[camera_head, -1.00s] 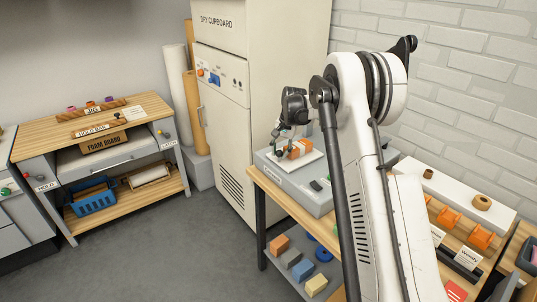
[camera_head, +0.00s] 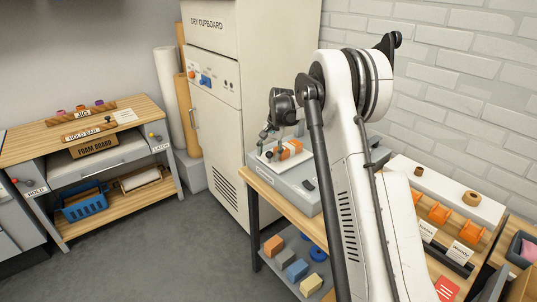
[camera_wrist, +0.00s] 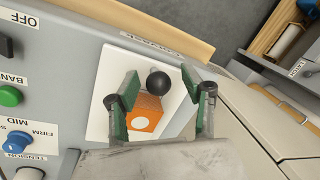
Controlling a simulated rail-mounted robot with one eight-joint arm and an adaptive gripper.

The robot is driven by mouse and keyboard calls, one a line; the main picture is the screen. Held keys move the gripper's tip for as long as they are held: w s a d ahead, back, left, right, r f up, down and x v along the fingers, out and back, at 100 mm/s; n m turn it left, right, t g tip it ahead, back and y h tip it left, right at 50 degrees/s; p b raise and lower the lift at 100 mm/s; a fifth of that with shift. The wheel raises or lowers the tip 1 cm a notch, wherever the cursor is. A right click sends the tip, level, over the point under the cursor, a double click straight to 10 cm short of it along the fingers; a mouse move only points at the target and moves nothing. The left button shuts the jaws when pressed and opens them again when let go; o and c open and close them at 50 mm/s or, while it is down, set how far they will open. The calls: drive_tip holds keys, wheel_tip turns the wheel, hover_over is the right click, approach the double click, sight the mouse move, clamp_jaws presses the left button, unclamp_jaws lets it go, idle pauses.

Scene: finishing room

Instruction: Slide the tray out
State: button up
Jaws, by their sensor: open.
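A white tray-like plate (camera_head: 268,157) lies on top of a grey machine (camera_head: 293,190); it also shows in the wrist view (camera_wrist: 112,72). On it are an orange block (camera_head: 289,149) with a white round spot and a black ball knob (camera_wrist: 158,81). My gripper (camera_head: 265,142) is over the plate, pointing down, its fingers apart. In the wrist view the green-padded fingers (camera_wrist: 160,84) stand on either side of the knob and the block (camera_wrist: 146,112). I cannot tell whether they touch either one.
Machine controls, including a green button (camera_wrist: 10,96) and a blue knob (camera_wrist: 15,141), lie left in the wrist view. Coloured blocks (camera_head: 297,269) sit on the shelf below. A workbench (camera_head: 136,110) stands at left, with open floor between.

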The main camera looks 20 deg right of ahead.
wheel_tip(320, 180, up, 12)
drive_tip(key=s+d, duration=0.1)
drive_tip(key=d, duration=0.1)
drive_tip(key=shift+s+f, duration=0.15)
drive_tip(key=shift+s, duration=0.05)
drive_tip(key=shift+a, duration=0.1)
idle(0.4)
drive_tip(key=s+a+r+n+t, duration=0.1)
drive_tip(key=s+a+r, duration=0.3)
drive_tip(key=s, duration=0.4)
drive_tip(key=s+a+r+n+t+h+b, duration=0.1)
drive_tip(key=s+a+r+n, duration=0.2)
drive_tip(key=s, duration=0.4)
drive_tip(key=s+a+r+t, duration=0.1)
drive_tip(key=s+a+r, duration=0.35)
drive_tip(key=s, duration=0.35)
drive_tip(key=s+a+f+n+t, duration=0.1)
drive_tip(key=s+f, duration=0.3)
drive_tip(key=s, duration=0.7)
drive_tip(key=s+a+f+n+t+b, duration=0.1)
drive_tip(key=s+a+f+n, duration=0.1)
drive_tip(key=s, duration=0.9)
wheel_tip(320, 180, down, 2)
drive_tip(key=shift+s+a+f+n+t+h, duration=0.25)
drive_tip(key=shift+a+n+t+h, duration=0.15)
drive_tip(key=shift+a, duration=0.2)
